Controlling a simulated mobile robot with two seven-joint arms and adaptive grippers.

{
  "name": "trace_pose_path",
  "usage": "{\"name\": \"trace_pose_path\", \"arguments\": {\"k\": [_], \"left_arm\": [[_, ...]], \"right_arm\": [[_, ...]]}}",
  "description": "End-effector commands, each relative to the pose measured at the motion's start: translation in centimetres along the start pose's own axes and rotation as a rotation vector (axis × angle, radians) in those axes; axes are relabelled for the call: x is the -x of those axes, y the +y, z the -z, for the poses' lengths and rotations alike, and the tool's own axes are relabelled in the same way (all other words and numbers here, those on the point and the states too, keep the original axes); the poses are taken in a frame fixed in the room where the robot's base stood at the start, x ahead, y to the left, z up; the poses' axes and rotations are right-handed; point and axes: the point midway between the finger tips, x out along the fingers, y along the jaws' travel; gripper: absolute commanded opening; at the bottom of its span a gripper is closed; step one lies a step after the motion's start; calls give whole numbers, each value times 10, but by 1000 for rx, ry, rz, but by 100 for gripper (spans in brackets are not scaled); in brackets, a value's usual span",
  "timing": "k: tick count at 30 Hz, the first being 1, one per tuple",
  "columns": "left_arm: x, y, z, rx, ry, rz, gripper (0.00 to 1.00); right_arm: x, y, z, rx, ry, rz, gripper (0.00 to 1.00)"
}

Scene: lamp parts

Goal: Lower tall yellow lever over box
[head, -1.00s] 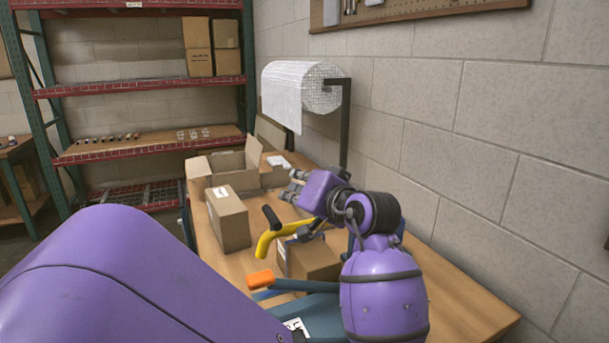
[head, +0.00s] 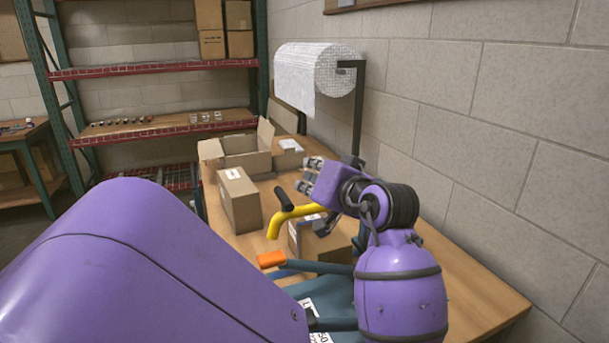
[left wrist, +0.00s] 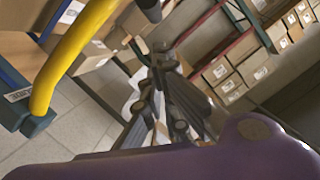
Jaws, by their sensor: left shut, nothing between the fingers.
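The tall yellow lever (head: 291,216) has a bent yellow bar and a black grip (head: 284,198). It stands above the small brown cardboard box (head: 318,247) on the teal tool. In the left wrist view the yellow bar (left wrist: 70,52) crosses the upper left, beside the fingers. My left gripper (head: 312,172) is above and slightly right of the black grip in the head view, apart from it in the picture. Its fingers, also in the left wrist view (left wrist: 160,95), are shut and empty. My right gripper is not in view.
An orange-tipped lever (head: 272,259) lies low in front of the box. A tall carton (head: 240,200) and an open carton (head: 247,160) stand left and behind on the wooden table (head: 470,300). A paper roll (head: 312,80) hangs by the wall. Shelving stands behind.

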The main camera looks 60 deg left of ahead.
Motion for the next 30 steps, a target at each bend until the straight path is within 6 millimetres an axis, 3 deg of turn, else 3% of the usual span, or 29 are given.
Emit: {"name": "trace_pose_path", "arguments": {"k": [6, 13, 18, 30], "left_arm": [[49, 2, 0, 3, 0, -7, 0], [86, 1, 0, 2, 0, -4, 0], [97, 0, 0, 3, -1, -2, 0], [98, 0, 0, 2, -1, -1, 0]], "right_arm": [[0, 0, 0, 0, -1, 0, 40], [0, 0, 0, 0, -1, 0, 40], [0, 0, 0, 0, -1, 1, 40], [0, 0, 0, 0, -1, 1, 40]]}}
